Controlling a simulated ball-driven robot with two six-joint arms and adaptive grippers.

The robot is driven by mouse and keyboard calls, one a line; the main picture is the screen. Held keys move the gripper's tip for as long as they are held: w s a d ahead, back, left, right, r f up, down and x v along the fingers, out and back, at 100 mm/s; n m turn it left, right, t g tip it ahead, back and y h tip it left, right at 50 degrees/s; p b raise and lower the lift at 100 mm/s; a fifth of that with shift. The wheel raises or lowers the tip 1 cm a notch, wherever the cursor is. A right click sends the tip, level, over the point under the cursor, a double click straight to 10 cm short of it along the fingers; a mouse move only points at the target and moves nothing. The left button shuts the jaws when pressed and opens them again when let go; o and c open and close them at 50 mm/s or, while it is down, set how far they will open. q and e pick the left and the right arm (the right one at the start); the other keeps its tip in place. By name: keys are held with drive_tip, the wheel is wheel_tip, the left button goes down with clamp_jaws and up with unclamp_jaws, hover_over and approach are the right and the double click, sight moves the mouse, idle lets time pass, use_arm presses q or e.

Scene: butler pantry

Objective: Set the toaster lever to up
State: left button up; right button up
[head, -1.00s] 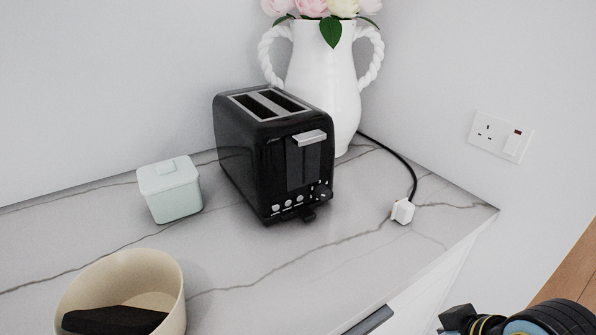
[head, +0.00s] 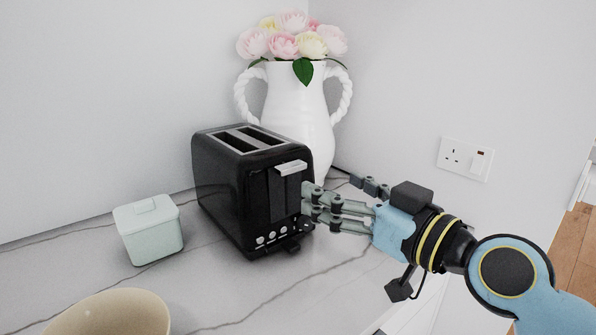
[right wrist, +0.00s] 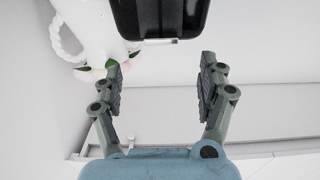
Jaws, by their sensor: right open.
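The black toaster (head: 228,188) stands on the marble counter in the head view, with two empty-looking slots on top. Its silver lever (head: 291,167) sits at the top of the vertical track on the front face. My right gripper (head: 332,198) is open in front of the toaster's right side, a little below the lever, and partly overlaps the toaster's edge. In the right wrist view, the toaster (right wrist: 160,18) and the lever's bright edge (right wrist: 160,41) lie ahead of the open fingers (right wrist: 161,75), with nothing between them. My left gripper is not in view.
A white vase with flowers (head: 297,105) stands close behind the toaster. A mint lidded box (head: 149,230) is to its left, and a cream bowl (head: 108,318) is in front. A wall socket (head: 464,158) is at right.

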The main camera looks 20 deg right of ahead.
sight(295, 171)
drive_tip(key=p+x, duration=0.1)
drive_tip(key=x, duration=0.8)
drive_tip(key=shift+w+a, duration=0.1)
drive_tip(key=shift+f, duration=0.15)
clamp_jaws()
